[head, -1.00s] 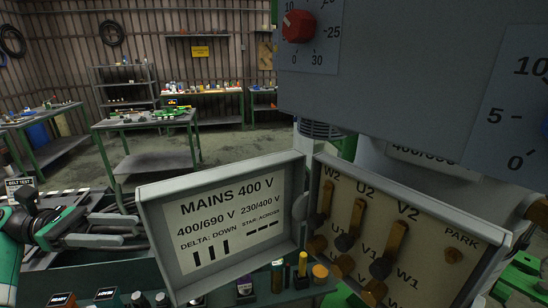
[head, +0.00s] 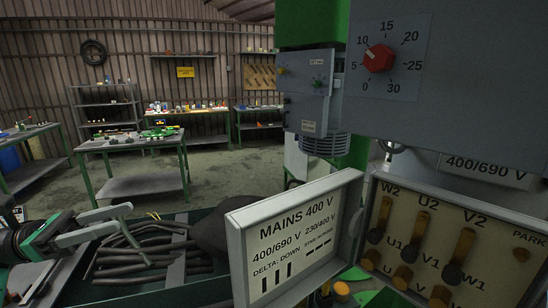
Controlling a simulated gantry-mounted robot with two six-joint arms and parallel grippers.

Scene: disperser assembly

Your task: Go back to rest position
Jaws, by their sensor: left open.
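My left gripper (head: 122,219) is at the lower left of the head view, with its two grey fingers apart and nothing between them. It is above a tray of dark rods and well left of the terminal box, touching neither the box nor its lid. The open lid (head: 243,250) carries a MAINS 400 V label. The terminal box (head: 508,288) at the lower right shows three upright brass links between its upper and lower terminals. My right gripper is not in view.
The dark rods (head: 150,252) lie below the left gripper. A grey panel with a red knob (head: 378,58) fills the upper right, beside a green column (head: 304,20). Behind, a green-legged bench (head: 135,145) and shelves (head: 105,103) stand across open floor.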

